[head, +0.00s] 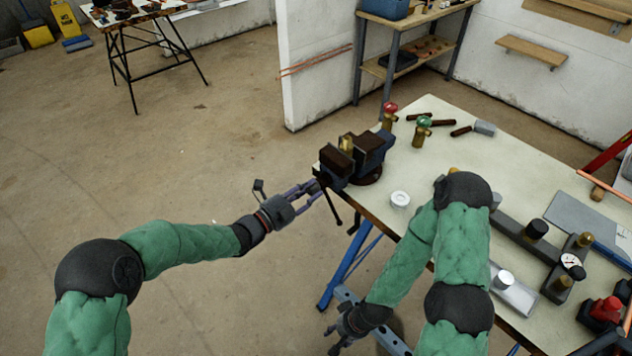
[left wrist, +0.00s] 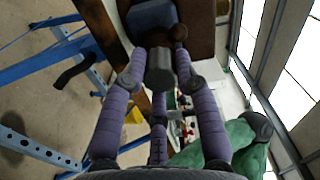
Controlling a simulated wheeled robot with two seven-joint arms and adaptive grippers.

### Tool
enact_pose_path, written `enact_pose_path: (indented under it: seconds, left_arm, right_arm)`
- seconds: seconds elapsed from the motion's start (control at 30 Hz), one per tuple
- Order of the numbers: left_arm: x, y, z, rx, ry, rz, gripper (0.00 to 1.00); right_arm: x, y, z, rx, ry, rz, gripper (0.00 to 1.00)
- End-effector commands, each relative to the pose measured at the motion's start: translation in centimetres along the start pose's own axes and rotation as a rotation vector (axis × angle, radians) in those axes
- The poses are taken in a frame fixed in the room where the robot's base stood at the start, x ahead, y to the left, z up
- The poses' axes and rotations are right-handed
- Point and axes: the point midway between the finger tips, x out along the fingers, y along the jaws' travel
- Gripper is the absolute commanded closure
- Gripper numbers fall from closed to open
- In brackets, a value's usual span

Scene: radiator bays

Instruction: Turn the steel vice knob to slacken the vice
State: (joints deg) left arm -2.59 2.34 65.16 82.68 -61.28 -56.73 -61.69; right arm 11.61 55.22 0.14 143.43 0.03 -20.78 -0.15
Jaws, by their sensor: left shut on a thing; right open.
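The dark vice (head: 368,150) is mounted at the left corner of the pale workbench, with a brass piece (head: 346,144) between its jaws. My left gripper (head: 314,187) reaches the vice's front end from the left. In the left wrist view, the purple fingers of my left gripper (left wrist: 161,78) are shut around the grey steel vice knob (left wrist: 159,62). In the head view the knob is hidden by the fingers and the vice. My right gripper (head: 343,332) is open and empty, low beside the bench's front edge.
Two brass valves, with a red knob (head: 390,109) and a green knob (head: 424,122), stand behind the vice. A white round fitting (head: 400,198) lies to its right. A blue trestle leg (head: 344,268) stands below.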

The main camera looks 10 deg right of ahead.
Motion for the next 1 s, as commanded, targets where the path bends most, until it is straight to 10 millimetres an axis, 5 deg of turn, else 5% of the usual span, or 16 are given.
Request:
enact_pose_path:
  seconds: [0.3, 0.6, 0.63, 0.67, 1.0]
  left_arm:
    - [0.1, -0.7, 0.1, -0.359, 0.000, -0.008, 1.00]
    - [0.2, -0.6, 0.1, -0.389, 0.001, -0.010, 1.00]
    - [0.2, -0.6, 0.1, -0.388, 0.001, -0.011, 0.61]
    - [0.2, -0.6, 0.1, -0.388, 0.001, -0.010, 0.55]
    - [0.1, -0.2, 0.1, -0.378, 0.000, -0.005, 0.55]
  right_arm:
    - [-1.8, -0.7, 0.1, 0.000, 0.000, 0.000, 0.55]
    - [-1.8, -0.6, 0.1, 0.000, 0.000, 0.000, 0.55]
    - [-1.8, -0.6, 0.1, 0.000, 0.000, 0.000, 0.55]
    - [-1.8, -0.6, 0.1, 0.000, 0.000, 0.000, 0.55]
    - [-1.5, -0.5, 0.1, 0.000, 0.000, 0.000, 0.55]
